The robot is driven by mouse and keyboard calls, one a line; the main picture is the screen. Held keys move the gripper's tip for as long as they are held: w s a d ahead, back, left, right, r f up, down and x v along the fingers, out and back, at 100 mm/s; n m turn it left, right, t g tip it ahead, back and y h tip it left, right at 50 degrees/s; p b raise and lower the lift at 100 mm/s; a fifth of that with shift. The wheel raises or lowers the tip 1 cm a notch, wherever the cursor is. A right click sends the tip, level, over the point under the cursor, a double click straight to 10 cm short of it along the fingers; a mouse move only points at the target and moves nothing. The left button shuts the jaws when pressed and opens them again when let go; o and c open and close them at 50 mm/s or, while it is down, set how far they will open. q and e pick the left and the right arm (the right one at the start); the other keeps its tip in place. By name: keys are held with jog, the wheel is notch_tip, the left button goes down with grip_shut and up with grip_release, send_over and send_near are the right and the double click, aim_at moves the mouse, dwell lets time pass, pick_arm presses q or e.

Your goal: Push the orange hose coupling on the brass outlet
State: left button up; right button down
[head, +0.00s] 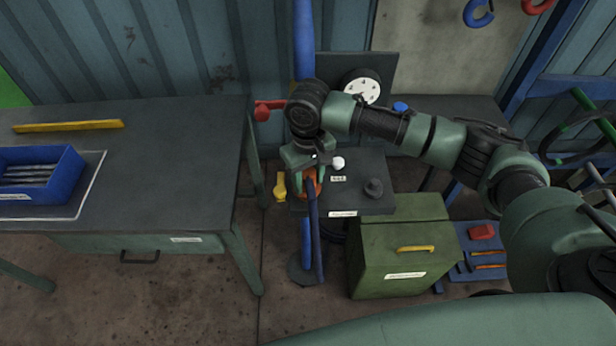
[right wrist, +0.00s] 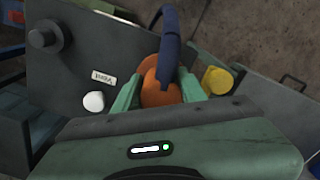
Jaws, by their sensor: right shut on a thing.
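My right gripper (head: 309,168) points down at the left part of a dark bench, shut on the orange hose coupling (head: 313,188). In the right wrist view the orange coupling (right wrist: 158,88) sits between the two green fingers. A dark blue hose (right wrist: 169,38) runs from it and hangs down in the head view (head: 317,235). A yellow fitting (head: 281,187) is just left of the coupling, apart from it; it also shows in the right wrist view (right wrist: 217,80). I cannot tell whether it is the brass outlet. My left gripper is out of view.
The bench carries a white knob (head: 338,162) and a dark knob (head: 374,188). A blue pipe (head: 304,45) with a red handle (head: 265,110) stands behind. A green box (head: 400,255) is below right, a worktable (head: 150,130) left. Bare floor lies between them.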

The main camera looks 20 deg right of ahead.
aim_at(308, 174)
jog(key=shift+f, duration=0.15)
jog(key=c, duration=0.7)
grip_release()
jog(key=shift+f, duration=0.1)
notch_tip(308, 174, up, 8)
jog(key=shift+f+b, duration=0.1)
jog(key=shift+b, duration=0.6)
jog(key=shift+s, duration=0.1)
